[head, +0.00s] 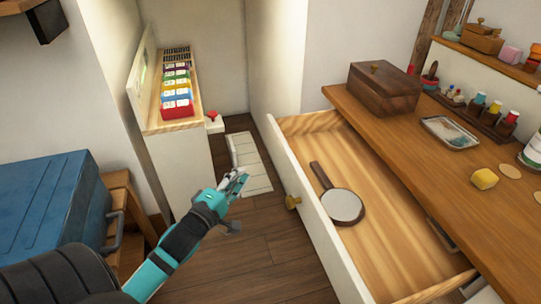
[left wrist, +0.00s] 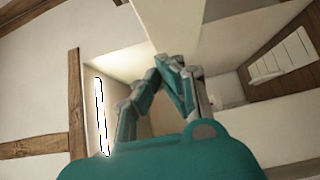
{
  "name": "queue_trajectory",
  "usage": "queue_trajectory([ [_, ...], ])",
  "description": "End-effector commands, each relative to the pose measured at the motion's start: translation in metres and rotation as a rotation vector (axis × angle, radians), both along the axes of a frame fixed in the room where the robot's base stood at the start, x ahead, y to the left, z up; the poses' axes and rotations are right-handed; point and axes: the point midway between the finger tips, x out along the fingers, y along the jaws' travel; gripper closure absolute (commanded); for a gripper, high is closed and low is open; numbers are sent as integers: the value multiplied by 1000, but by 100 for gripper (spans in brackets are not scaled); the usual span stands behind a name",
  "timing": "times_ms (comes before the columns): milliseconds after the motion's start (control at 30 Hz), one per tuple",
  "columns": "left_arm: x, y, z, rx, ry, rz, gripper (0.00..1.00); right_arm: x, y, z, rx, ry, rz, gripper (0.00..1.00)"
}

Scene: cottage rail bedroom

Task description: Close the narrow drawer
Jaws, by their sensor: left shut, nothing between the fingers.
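The narrow drawer (head: 309,215) is pulled out from under the wooden top in the head view. Its white front carries a brass knob (head: 292,202), and its wooden inside shows. My left gripper (head: 238,180) is shut and empty, out in front of the drawer, left of the knob and apart from the white front. In the left wrist view the shut fingers (left wrist: 172,66) come together at their tips. My right gripper is not in view.
A hand mirror (head: 342,206) lies in the drawer. A wooden box (head: 384,90) and a metal tray (head: 449,132) stand on the wooden top (head: 420,160). A blue case (head: 45,205) is at left. A shelf unit with coloured card boxes (head: 176,90) stands behind. Bare floor shows before the drawer.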

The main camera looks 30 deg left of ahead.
Motion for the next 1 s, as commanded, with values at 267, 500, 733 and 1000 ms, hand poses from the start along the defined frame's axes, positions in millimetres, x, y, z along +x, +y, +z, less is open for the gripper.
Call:
queue_trajectory([
  [267,56,5,-1,5,-2,0,100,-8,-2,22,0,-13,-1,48],
  [500,100,0,-2,2,1,0,100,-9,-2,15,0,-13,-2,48],
  [733,117,-16,-2,2,3,1,100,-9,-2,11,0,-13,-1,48],
  [1000,120,-19,-1,3,5,3,100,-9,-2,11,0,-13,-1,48],
])
